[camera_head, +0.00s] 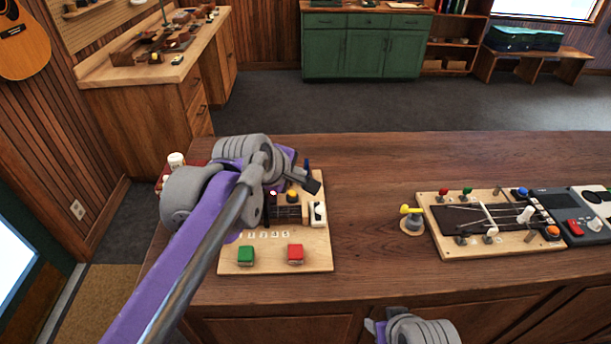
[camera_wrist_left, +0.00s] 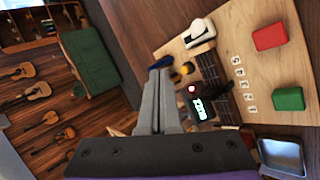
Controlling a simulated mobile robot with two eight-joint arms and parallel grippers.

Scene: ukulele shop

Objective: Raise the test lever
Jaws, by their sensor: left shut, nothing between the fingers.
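A light wooden test board (camera_head: 235,262) lies on the counter and holds several controls. I cannot read a label that picks out the test lever. A blue-handled part (camera_head: 307,166) stands at the board's far side and also shows in the wrist view (camera_wrist_left: 160,63), just beyond the fingertips. A white switch (camera_head: 318,212) sits at the board's right edge. My left gripper (camera_head: 313,184) is over the far right part of the board; its fingers (camera_wrist_left: 160,78) are together and empty. Whether they touch the blue part is unclear. My right gripper is out of view.
The board also carries a yellow knob (camera_head: 292,196), a green button (camera_head: 246,255), a red button (camera_head: 295,254) and a lit display (camera_wrist_left: 202,108). A second board (camera_head: 500,246) and a yellow-topped knob (camera_head: 411,211) stand to the right. Bare counter lies between.

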